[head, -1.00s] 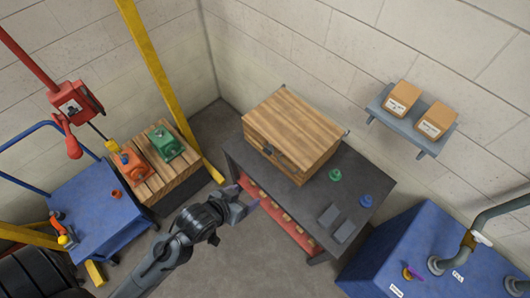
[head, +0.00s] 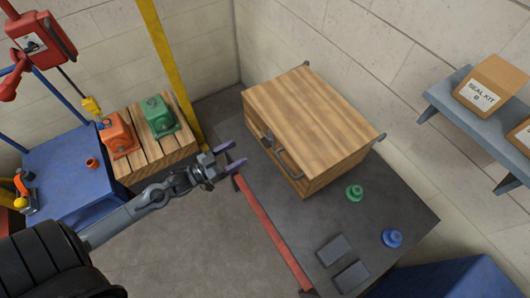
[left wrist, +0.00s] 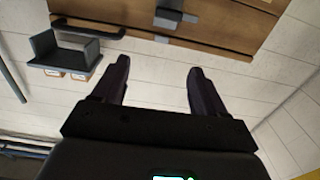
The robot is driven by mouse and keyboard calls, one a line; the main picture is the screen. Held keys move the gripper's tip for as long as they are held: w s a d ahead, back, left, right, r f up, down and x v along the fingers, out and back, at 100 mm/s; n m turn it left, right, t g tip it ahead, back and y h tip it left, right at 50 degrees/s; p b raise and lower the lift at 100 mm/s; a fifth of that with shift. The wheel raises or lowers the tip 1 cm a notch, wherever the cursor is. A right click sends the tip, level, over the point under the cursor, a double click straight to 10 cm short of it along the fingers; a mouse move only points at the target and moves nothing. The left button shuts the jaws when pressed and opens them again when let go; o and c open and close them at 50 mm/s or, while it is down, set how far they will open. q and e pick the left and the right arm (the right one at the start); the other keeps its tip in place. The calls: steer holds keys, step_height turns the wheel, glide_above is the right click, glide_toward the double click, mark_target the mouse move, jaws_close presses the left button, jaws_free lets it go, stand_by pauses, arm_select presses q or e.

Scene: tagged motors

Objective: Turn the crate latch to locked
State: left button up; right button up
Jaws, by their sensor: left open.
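The wooden crate (head: 312,118) sits on the dark workbench in the head view. Its front face carries a grey latch (head: 268,140) and a dark bar handle (head: 290,163). In the left wrist view the crate's front (left wrist: 215,22) shows at the top, with the grey latch (left wrist: 172,14) near its middle. My left gripper (head: 232,157) is open and empty, a short way left of the crate's front and apart from it. Its two fingers (left wrist: 157,85) stand wide apart in the left wrist view. The right gripper is not in view.
The dark workbench (head: 390,215) also holds a green knob-like part (head: 354,192), a blue one (head: 392,238) and two dark plates. A red rail (head: 272,232) runs along its front edge. Orange and green motors stand on a pallet (head: 150,160) at left.

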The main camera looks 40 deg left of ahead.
mark_target(265, 139)
arm_select(q)
steer(key=w+d+f+b, duration=0.2)
steer(key=w+f+b, duration=0.2)
steer(key=w, duration=0.6)
steer(key=shift+w+d, duration=0.15)
steer(key=shift+d, duration=0.25)
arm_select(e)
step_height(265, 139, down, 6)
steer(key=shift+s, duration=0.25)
arm_select(q)
steer(key=shift+c, duration=0.3)
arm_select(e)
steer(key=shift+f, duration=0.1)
arm_select(q)
steer(key=c, duration=1)
steer(key=shift+m, duration=0.3)
